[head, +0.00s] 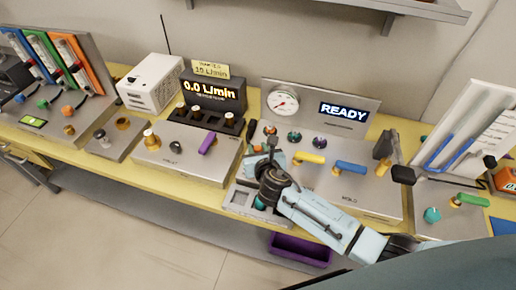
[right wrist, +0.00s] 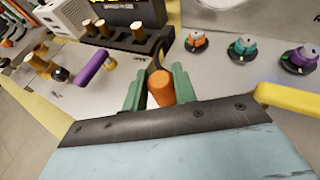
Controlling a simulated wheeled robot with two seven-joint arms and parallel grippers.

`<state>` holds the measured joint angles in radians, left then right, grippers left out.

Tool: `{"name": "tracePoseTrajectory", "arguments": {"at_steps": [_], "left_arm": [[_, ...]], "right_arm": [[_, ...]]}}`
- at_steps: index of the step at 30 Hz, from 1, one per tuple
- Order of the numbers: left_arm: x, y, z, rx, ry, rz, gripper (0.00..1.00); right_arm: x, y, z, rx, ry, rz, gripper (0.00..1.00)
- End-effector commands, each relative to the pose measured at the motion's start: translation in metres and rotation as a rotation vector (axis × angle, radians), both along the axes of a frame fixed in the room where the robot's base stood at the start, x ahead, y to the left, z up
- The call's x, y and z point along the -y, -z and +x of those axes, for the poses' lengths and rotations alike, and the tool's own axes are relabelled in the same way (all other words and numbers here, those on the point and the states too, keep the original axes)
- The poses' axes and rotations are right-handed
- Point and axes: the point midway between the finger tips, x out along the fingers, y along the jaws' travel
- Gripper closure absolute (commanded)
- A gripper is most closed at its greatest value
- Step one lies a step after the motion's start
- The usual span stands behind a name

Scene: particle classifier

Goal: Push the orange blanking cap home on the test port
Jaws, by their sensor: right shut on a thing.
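The orange blanking cap (right wrist: 160,88) sits between the green fingers of my right gripper (right wrist: 160,92) in the right wrist view. The fingers are shut on it from both sides. In the head view my right gripper (head: 268,158) is over the middle of the bench, in front of the orange, teal and purple knobs. The cap cannot be made out clearly there. Whether it touches anything under or behind it cannot be told. I cannot pick out the test port with certainty; it may be hidden by the gripper. My left gripper is not in view.
A grey box with a purple lever (head: 208,143) and brass fittings stands left of the gripper. A yellow lever (head: 308,157) and a blue lever (head: 350,166) are to its right. Behind are a gauge (head: 283,101) and a READY display (head: 343,112). A purple bin (head: 300,250) is below.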

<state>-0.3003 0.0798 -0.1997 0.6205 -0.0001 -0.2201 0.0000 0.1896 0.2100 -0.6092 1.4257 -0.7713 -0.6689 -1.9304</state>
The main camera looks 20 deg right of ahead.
Motion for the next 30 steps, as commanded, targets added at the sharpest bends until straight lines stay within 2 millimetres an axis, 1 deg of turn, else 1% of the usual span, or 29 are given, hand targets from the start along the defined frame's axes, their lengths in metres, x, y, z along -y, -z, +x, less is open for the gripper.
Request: {"name": "tracePoseTrajectory", "arguments": {"at_steps": [30], "left_arm": [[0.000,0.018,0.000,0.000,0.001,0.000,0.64]], "right_arm": [[0.000,0.028,-0.001,-0.002,0.000,0.000,0.94]]}}
